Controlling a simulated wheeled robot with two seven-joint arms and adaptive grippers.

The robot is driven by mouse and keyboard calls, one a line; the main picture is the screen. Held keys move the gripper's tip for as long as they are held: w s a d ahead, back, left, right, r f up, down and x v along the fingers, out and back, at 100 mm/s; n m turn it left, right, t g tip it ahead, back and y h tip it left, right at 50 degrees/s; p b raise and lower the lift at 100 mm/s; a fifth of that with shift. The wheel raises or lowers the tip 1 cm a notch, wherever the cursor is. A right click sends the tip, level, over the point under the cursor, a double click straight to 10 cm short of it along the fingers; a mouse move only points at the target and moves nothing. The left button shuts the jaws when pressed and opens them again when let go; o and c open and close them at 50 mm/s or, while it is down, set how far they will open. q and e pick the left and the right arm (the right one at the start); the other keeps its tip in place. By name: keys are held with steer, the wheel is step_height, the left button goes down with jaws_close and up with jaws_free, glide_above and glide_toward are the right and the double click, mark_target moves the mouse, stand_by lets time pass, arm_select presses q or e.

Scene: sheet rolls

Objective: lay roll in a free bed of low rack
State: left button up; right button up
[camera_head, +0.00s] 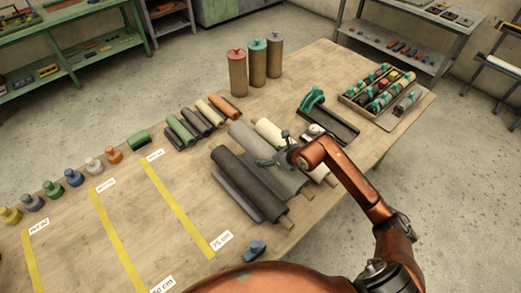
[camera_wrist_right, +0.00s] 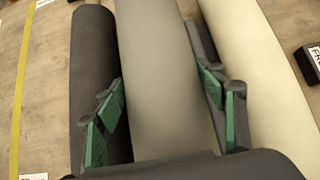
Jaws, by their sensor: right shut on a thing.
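My right gripper (camera_head: 283,155) reaches down over the large rolls at the middle of the table. In the right wrist view its green-padded fingers (camera_wrist_right: 165,115) are shut on a grey roll (camera_wrist_right: 160,70), one finger on each side. The grey roll also shows in the head view (camera_head: 246,136), partly hidden by the gripper. A dark charcoal roll (camera_head: 245,180) lies to its left and a cream roll (camera_head: 267,129) to its right. A rack with bars (camera_head: 503,62) stands at the far right edge, cut off; I cannot tell whether it is the low rack. My left gripper is out of view.
Small coloured rolls (camera_head: 181,130) lie side by side behind. Three upright rolls (camera_head: 257,65) stand at the back edge. A dark trough with a teal tool (camera_head: 330,124) and a filled tray (camera_head: 346,98) are to the right. The table's front left, with yellow strips (camera_head: 178,209), is mostly clear.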

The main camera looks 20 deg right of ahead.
mark_target(296, 182)
steer(key=shift+s+d+f, duration=0.25)
steer(key=shift+d+f, duration=0.05)
steer(key=shift+d, duration=0.05)
steer(key=f, duration=0.2)
steer(key=shift+s+d+f, duration=0.2)
steer(key=shift+f, duration=0.15)
steer(key=shift+w+f, duration=0.1)
steer(key=shift+f, duration=0.3)
steer(key=o, duration=1.6)
steer(key=shift+s+f, duration=0.2)
steer(key=shift+f, duration=0.15)
steer(key=o, duration=0.5)
steer(key=v, duration=1.2)
steer(key=shift+r+p, duration=0.1)
steer(key=shift+p, duration=0.2)
